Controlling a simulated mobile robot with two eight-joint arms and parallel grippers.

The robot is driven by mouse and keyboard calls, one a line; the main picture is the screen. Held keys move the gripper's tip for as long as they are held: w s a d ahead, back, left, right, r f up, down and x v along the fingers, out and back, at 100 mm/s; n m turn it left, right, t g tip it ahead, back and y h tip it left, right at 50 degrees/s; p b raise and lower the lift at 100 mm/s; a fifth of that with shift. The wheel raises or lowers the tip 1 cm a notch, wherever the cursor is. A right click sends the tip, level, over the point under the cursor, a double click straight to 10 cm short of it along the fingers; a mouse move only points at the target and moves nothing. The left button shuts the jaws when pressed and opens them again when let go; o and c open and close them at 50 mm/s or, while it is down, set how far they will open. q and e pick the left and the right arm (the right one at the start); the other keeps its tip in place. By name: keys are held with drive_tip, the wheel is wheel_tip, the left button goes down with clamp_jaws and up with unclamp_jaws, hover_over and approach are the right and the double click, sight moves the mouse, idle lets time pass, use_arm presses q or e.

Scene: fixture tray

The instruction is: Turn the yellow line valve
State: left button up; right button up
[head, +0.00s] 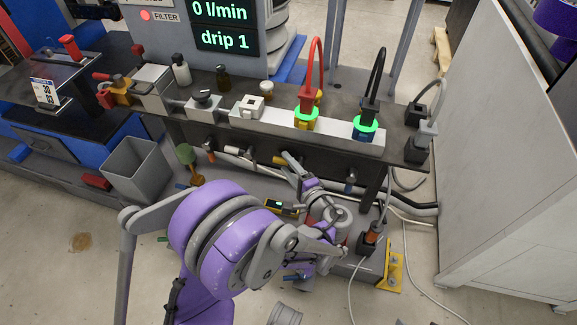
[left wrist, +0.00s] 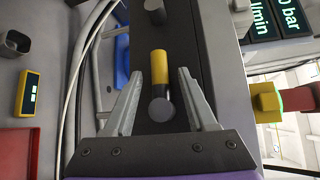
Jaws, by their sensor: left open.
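The yellow line valve (head: 268,160) has a yellow lever and sits on the dark front face of the bench in the head view. In the left wrist view, the yellow lever (left wrist: 160,67) with a round grey end lies between the two fingers, with a gap on each side. My left gripper (head: 290,162) is open and beside the valve, just to its right in the head view. In the left wrist view, its fingers (left wrist: 160,78) reach toward the dark face. My right gripper is not in view.
An orange-tipped valve (head: 209,146) and a blue one (head: 350,178) are on the same face. Red (head: 316,70) and black (head: 375,75) cables plug into the white block above. A pipe runs below. A grey bin (head: 137,170) and a yellow meter (head: 281,207) are nearby.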

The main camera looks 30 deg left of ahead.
use_arm(q)
clamp_jaws()
idle(1.4)
